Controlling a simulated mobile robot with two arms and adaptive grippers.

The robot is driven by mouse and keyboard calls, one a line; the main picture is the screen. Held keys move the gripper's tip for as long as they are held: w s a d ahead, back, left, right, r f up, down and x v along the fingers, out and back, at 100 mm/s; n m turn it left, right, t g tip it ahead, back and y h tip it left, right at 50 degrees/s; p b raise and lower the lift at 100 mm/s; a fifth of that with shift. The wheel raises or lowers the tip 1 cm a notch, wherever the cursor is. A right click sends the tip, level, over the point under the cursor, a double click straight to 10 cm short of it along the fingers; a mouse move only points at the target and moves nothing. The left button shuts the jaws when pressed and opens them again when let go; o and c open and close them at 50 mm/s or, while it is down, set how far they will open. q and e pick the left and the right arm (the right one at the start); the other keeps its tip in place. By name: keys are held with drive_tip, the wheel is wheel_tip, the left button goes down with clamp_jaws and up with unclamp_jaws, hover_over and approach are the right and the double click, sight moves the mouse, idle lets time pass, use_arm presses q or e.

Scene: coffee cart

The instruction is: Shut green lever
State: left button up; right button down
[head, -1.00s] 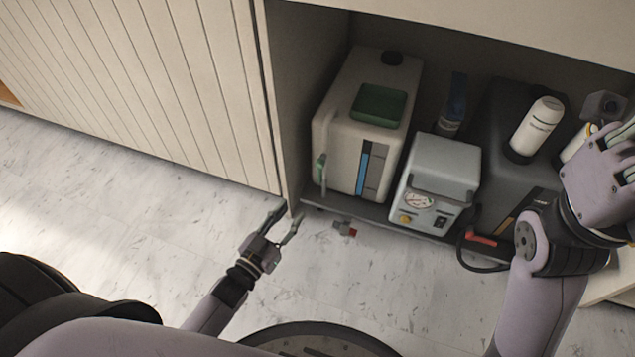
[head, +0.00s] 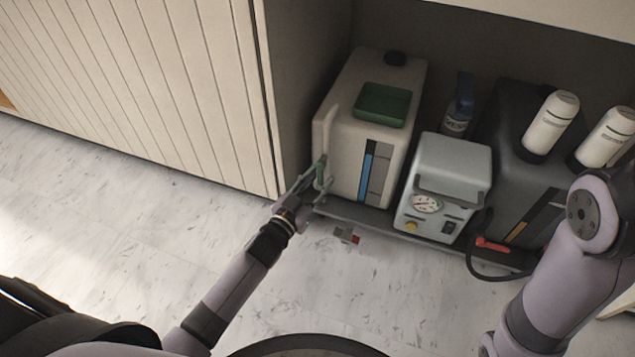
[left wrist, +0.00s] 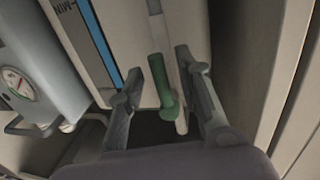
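The green lever (head: 320,171) sits low on the front left corner of a white tank (head: 345,150) with a blue level strip. In the left wrist view the green lever (left wrist: 163,85) hangs beside a pale vertical tube, between my two fingers. My left gripper (head: 318,178) is open around the lever; the wrist view (left wrist: 160,88) shows gaps on both sides, and I cannot tell if a finger touches it. My right gripper is out of the head view; only its arm shows at the right.
A grey box with a gauge (head: 440,190) stands right of the tank, then a dark unit (head: 505,165) with a red-handled hose (head: 492,245). A cabinet side wall (head: 300,90) rises close left of the tank. A small grey and red part (head: 346,236) lies on the floor.

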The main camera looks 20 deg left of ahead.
use_arm(q)
drive_tip(key=shift+c, duration=0.2)
clamp_jaws()
idle(0.6)
